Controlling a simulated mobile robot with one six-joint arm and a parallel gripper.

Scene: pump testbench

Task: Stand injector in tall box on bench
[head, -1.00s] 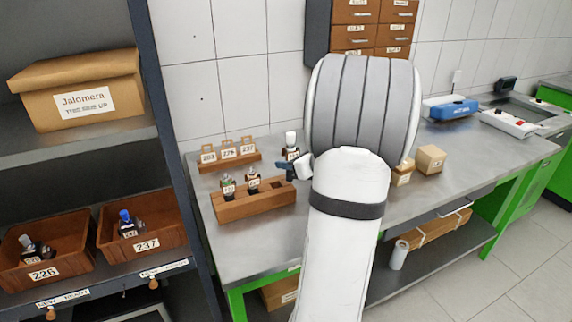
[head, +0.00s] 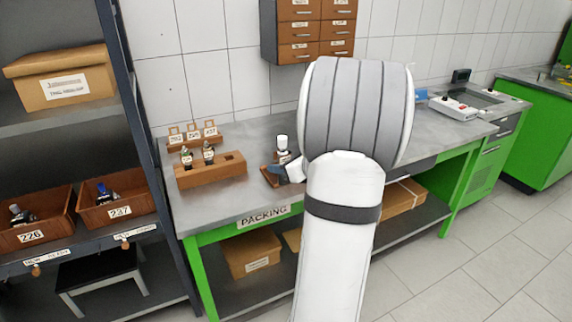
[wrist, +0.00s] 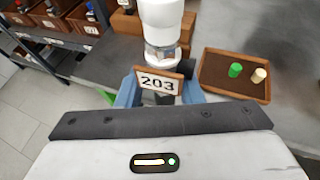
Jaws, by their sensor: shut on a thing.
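My gripper (wrist: 160,92) is shut on an injector (wrist: 161,50) with a white top, a clear section and a tag reading 203. The gripper's blue fingers are on either side of it. In the head view the injector's white top (head: 282,141) stands above my gripper (head: 288,172), over the bench (head: 240,200) and right of the wooden rack. The injector looks upright; its lower end is hidden by the tag and gripper. I cannot make out the tall box on the bench; my arm covers much of the bench's middle.
A shallow brown tray (wrist: 225,94) with a green and a cream piece lies right of the gripper in the wrist view. A wooden rack (head: 210,172) holds two injectors, with a tag rack (head: 195,138) behind. Shelving with bins (head: 118,212) stands left. Cardboard boxes (head: 250,254) lie below the bench.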

